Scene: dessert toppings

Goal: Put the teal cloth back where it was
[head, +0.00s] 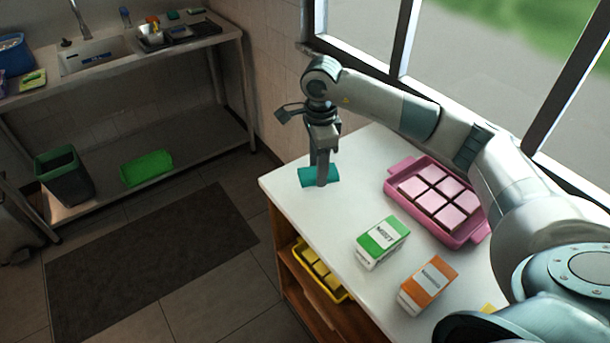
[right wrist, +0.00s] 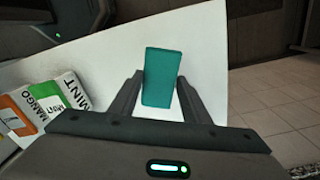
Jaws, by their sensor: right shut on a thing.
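The teal cloth (head: 334,175) is a small folded rectangle at the far left corner of the white tabletop (head: 320,212). My right gripper (head: 320,182) points down at it with its fingers shut on it. In the right wrist view the cloth (right wrist: 162,70) sits between the two fingers (right wrist: 159,85), sticking out past their tips. It is at or just above the tabletop; I cannot tell if it touches. My left gripper is not in view.
A pink tray (head: 482,232) with several pink squares lies right of the cloth. A yellow tray (head: 341,296) is on the shelf below. The tabletop between cloth and cartons is clear.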

